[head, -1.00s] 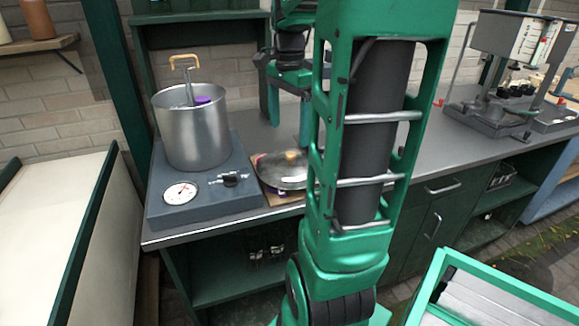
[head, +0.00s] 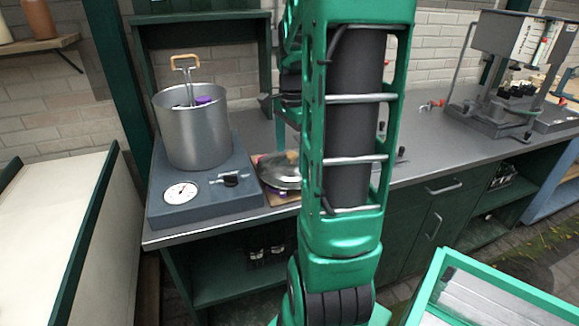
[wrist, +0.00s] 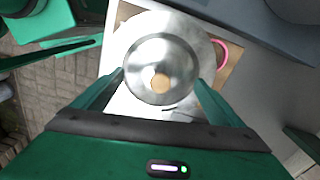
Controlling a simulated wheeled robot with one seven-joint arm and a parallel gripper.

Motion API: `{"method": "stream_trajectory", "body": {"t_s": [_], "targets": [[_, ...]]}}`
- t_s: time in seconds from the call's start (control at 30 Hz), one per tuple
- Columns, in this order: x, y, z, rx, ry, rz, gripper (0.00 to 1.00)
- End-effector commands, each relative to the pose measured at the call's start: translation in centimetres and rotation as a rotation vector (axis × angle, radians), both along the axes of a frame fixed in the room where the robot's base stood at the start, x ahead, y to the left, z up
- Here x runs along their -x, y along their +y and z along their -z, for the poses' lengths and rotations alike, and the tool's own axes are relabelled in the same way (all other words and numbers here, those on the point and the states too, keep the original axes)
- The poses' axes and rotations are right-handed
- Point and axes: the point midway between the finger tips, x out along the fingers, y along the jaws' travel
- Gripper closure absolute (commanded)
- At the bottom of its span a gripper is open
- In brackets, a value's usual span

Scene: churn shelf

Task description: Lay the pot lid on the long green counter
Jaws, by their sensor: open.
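The pot lid (head: 281,172) is a shiny round metal dome. It lies on a small wooden board on the counter, right of the burner block. In the wrist view the lid (wrist: 138,73) shows from above with its round tan knob in the middle. A wider metal disc shows around the dome; I cannot tell whether it is the lid's rim or something below. My gripper (wrist: 161,78) is open, its fingers on either side of the knob in the picture, apart from it. In the head view my arm hides most of the gripper. The long counter (head: 425,135) has a grey top and green cabinets.
A tall steel pot (head: 190,135) with a ladle stands on the grey burner block (head: 205,205) at the left. A pink ring (wrist: 222,50) lies at the board's edge. A grey machine (head: 497,105) stands at the right. The counter between is largely clear.

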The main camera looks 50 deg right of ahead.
Motion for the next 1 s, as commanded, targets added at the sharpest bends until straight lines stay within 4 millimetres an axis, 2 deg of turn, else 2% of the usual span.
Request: {"method": "stream_trajectory", "body": {"t_s": [0.13,0.33,0.37,0.7,0.73,1.0], "targets": [[0.00,0.01,0.91,0.000,-0.001,0.000,0.09],[-0.01,0.00,0.96,0.001,-0.001,-0.001,0.09],[-0.01,0.00,0.96,0.001,-0.001,-0.001,0.11],[0.06,0.08,1.13,-0.002,0.002,-0.001,0.92],[0.07,0.09,1.17,-0.003,0.003,-0.001,0.98],[0.11,0.16,1.36,-0.006,0.006,-0.001,1.00]]}}
